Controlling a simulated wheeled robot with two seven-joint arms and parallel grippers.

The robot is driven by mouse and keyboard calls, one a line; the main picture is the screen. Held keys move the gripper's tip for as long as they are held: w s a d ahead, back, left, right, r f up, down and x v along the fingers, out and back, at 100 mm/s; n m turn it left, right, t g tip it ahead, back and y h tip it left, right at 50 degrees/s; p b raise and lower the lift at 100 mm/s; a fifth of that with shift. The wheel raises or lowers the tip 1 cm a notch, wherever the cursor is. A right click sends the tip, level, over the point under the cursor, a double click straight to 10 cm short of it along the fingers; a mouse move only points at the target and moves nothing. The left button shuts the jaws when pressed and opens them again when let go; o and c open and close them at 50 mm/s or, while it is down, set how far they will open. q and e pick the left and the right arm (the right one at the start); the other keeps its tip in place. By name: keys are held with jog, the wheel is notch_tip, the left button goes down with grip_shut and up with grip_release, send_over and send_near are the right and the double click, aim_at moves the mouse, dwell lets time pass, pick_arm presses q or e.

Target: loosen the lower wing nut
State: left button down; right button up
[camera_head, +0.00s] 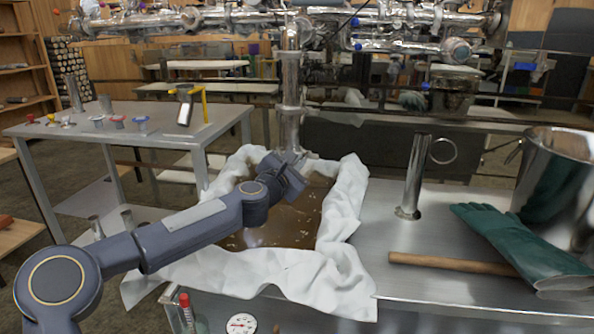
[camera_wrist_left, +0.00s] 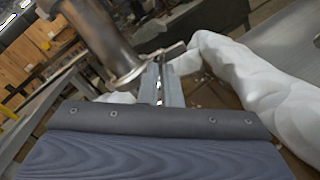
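A vertical shiny steel pipe (camera_head: 290,85) comes down over the cloth-lined pan, and its lower end with a flange (camera_wrist_left: 128,74) shows in the left wrist view. A small dark metal piece (camera_wrist_left: 174,52) sticks out beside the flange at my fingertips; it may be the lower wing nut, but its shape is unclear. My left gripper (camera_head: 293,160) is at the pipe's foot. In the left wrist view its fingers (camera_wrist_left: 163,75) are close together with a narrow gap. I cannot tell whether they grip the piece. My right gripper is not in view.
White cloth (camera_head: 345,205) drapes the rim of a pan of brown liquid (camera_head: 290,228). To the right on the steel top are an upright steel tube (camera_head: 414,175), a wooden stick (camera_head: 450,264), green gloves (camera_head: 520,245) and a steel pot (camera_head: 560,185). A grey side table (camera_head: 160,145) stands left.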

pick_arm(q)
jog(key=shift+n+b, duration=1.05)
jog(key=shift+n, duration=1.25)
jog(key=c, duration=1.8)
grip_release()
jog(key=b+v, duration=0.1)
jog(key=v, duration=0.6)
jog(key=shift+s+a+f, duration=0.1)
jog(key=shift+s+a, duration=0.15)
jog(key=shift+s, duration=0.05)
